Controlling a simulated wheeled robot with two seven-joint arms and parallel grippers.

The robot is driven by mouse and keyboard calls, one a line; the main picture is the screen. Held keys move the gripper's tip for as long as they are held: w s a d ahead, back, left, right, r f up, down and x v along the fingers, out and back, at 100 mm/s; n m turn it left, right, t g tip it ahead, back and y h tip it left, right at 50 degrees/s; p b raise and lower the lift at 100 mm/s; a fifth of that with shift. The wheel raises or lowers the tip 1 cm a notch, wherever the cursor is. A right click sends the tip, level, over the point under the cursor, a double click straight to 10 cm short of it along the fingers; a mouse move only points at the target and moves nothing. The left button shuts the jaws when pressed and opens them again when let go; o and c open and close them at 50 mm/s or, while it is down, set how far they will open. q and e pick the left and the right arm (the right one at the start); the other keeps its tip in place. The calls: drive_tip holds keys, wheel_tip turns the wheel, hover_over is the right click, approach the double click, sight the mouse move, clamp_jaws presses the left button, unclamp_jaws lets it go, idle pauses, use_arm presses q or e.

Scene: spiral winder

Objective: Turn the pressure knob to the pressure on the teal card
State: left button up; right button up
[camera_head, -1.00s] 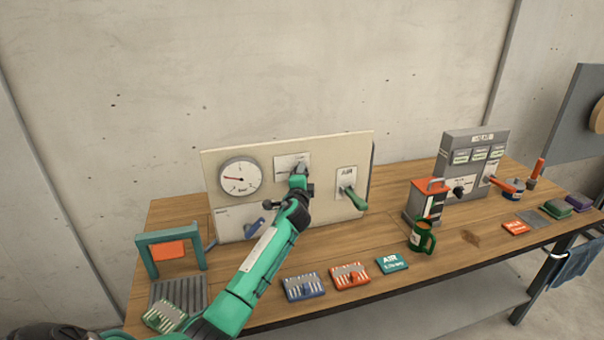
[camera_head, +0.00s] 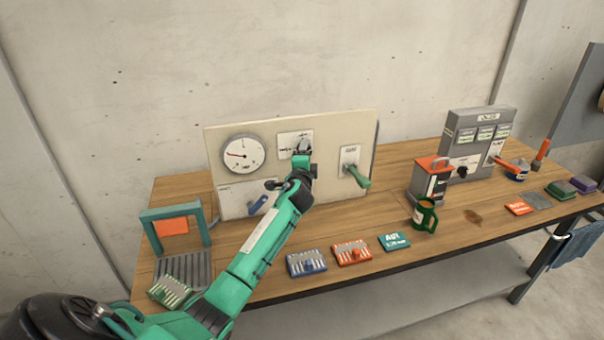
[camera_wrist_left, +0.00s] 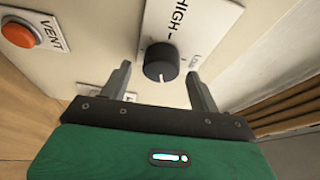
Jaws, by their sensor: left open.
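The pressure knob (camera_wrist_left: 162,62) is a black round knob with a white mark, on a white plate lettered HIGH. In the left wrist view my left gripper (camera_wrist_left: 160,75) is open, with one finger on each side of the knob. Contact cannot be told. In the head view my left gripper (camera_head: 302,148) is at the panel and largely covers the knob. The round white gauge (camera_head: 243,155) has a red needle pointing left. The teal card (camera_head: 395,242) lies on the table's front part; its small print is too small to read. My right gripper is not in view.
A red VENT button (camera_wrist_left: 17,34) is close by on the panel (camera_head: 225,190). A green-handled lever (camera_head: 357,176) is right of the knob and a blue handle (camera_head: 262,203) is lower left.

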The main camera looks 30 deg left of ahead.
use_arm(q)
drive_tip(key=b+v, duration=0.2)
drive_tip(key=v, duration=1)
drive_tip(key=shift+b, duration=0.3)
drive_tip(key=shift+s, duration=0.1)
